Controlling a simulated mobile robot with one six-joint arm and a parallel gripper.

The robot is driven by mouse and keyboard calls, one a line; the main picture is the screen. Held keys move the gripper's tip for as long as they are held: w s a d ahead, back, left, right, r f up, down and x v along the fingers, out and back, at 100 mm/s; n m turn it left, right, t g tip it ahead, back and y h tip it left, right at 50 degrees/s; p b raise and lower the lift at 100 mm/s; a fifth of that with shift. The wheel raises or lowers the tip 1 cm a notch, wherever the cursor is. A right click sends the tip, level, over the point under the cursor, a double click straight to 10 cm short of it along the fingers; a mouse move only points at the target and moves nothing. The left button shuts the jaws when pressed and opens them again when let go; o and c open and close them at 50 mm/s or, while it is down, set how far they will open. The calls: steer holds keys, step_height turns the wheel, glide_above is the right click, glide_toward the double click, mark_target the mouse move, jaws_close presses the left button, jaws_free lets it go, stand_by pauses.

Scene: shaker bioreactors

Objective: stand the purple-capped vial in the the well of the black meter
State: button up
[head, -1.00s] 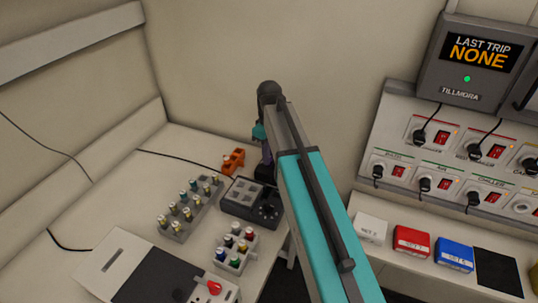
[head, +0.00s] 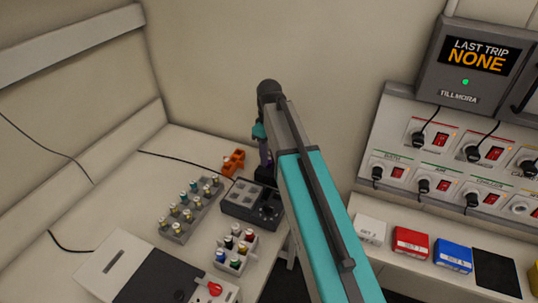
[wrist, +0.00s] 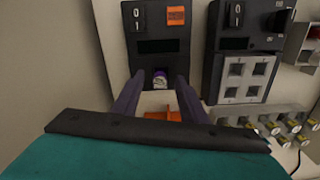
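The purple-capped vial (wrist: 160,78) shows in the wrist view at the near end of a black meter (wrist: 158,47) with a dark display and an orange patch. It appears upright at the well there; its lower part is hidden, so I cannot tell how deep it sits. My gripper (wrist: 161,80) has its two dark fingers apart, one on each side of the vial, with a visible gap on both sides. In the head view my arm hides most of this meter and the vial.
A second black device (head: 238,211) with four square pads stands beside the meter. Racks of capped vials (head: 181,228) (head: 220,257) stand nearer. An orange object (head: 233,162) lies by the meter; it also shows below the fingers in the wrist view (wrist: 160,115). The wall is close behind.

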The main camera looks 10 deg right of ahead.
mark_target(269, 158)
steer(key=shift+r+p, duration=1.8)
steer(key=shift+r, duration=1.15)
steer(key=shift+f, duration=0.15)
